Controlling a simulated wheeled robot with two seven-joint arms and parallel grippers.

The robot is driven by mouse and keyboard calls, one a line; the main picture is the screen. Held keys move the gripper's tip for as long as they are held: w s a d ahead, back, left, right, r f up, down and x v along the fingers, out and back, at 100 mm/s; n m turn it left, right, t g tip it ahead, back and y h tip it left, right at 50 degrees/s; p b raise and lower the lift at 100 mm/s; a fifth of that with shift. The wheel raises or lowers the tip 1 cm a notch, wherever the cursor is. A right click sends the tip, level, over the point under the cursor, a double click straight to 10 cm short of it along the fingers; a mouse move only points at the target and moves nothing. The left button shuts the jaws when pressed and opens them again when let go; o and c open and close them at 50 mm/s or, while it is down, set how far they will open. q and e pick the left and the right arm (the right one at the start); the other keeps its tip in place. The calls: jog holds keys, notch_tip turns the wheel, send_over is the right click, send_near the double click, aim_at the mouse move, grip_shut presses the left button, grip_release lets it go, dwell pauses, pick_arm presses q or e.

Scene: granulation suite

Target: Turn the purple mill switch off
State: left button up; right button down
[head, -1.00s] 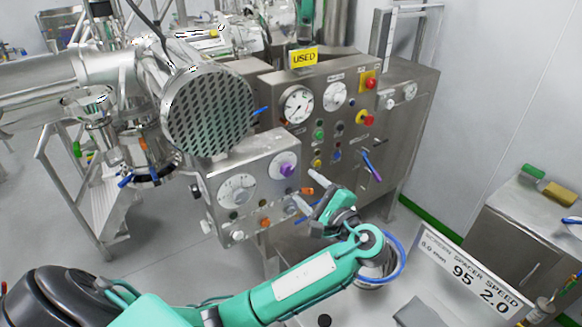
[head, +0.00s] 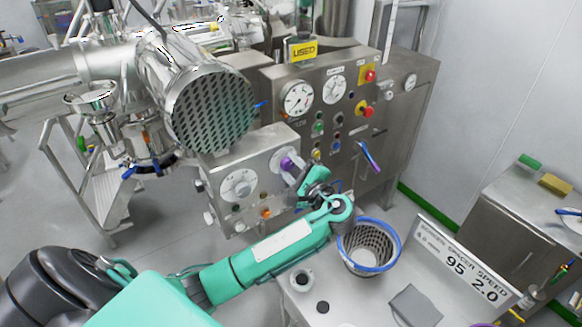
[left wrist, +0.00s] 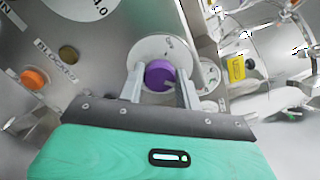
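The purple mill switch (head: 288,163) is a round knob on a pale dial plate, on the front of the smaller steel control box (head: 262,193). In the left wrist view the purple switch (left wrist: 160,75) sits between my two fingers. My left gripper (head: 294,170) is at the switch, with one finger on each side of it. In the wrist view the left gripper (left wrist: 160,82) looks open, with thin gaps beside the knob; contact cannot be made out. The fingers and hand partly cover the dial in the head view. My right gripper is out of view.
A larger dial (head: 239,186) and an orange button (left wrist: 35,78) are close to the switch. The taller panel (head: 400,110) with gauges and red buttons stands behind. A blue-rimmed mesh basket (head: 368,247) and a sign (head: 462,268) are on the table below my arm.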

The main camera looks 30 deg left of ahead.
pick_arm(q)
jog(key=shift+c, duration=0.9)
jog(key=shift+f+n+b, duration=0.25)
jog(key=shift+n+b, duration=0.25)
jog(key=shift+b, duration=0.35)
jog(key=n+b, duration=0.2)
jog(key=b, duration=0.1)
jog(key=n+b, duration=0.2)
jog(key=b, duration=0.1)
jog(key=n+b, duration=0.2)
jog(key=b, duration=0.1)
jog(key=shift+f+n, duration=0.25)
jog(key=shift+n, duration=0.15)
jog(key=n+b, duration=0.8)
jog(key=b, duration=0.4)
jog(key=shift+r, duration=0.1)
jog(key=shift+r+n+b, duration=0.15)
jog(key=shift+n+b, duration=0.85)
jog(key=shift+b, duration=0.2)
jog(key=shift+r, duration=0.1)
